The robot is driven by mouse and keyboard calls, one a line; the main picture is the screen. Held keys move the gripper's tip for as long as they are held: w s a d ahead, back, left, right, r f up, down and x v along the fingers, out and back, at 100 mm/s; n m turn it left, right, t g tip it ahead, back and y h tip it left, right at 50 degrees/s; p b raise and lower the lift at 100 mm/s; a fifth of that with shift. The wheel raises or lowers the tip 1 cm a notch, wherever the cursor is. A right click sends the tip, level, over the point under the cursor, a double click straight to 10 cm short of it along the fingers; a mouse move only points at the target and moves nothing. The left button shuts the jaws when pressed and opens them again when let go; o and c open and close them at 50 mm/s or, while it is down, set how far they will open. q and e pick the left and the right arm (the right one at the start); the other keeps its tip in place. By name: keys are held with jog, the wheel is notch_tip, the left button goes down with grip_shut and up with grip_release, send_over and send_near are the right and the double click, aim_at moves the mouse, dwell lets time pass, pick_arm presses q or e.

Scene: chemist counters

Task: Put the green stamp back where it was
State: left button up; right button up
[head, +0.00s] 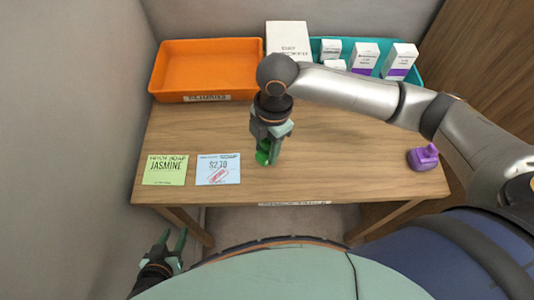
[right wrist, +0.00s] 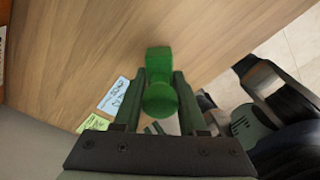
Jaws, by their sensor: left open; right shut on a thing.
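The green stamp (head: 262,157) is held between the fingers of my right gripper (head: 268,150), above the middle of the wooden table. In the right wrist view the stamp (right wrist: 160,95) shows its round knob between the two fingers (right wrist: 160,110) and its block beyond them. Whether its base touches the table I cannot tell. My left gripper (head: 170,242) is open and empty, below the table's front left edge. A purple stamp (head: 423,158) stands at the right side of the table.
A green-yellow card reading JASMINE (head: 165,169) and a blue price card with a red mark (head: 218,169) lie front left. An orange tray (head: 205,68), a white box (head: 288,38) and a teal tray (head: 417,82) with several small boxes line the back. The table right of centre is clear.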

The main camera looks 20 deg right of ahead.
aim_at(267, 157)
jog(key=shift+f, duration=1.55)
jog(key=o, duration=1.1)
jog(key=shift+f, duration=0.1)
jog(key=shift+c, duration=0.2)
jog(key=r, duration=0.8)
jog(key=d+r, duration=0.1)
jog(key=r, duration=0.3)
jog(key=shift+w+r+p, duration=0.15)
jog(key=shift+w+p, duration=0.15)
jog(key=shift+p, duration=0.1)
jog(key=shift+s, duration=0.1)
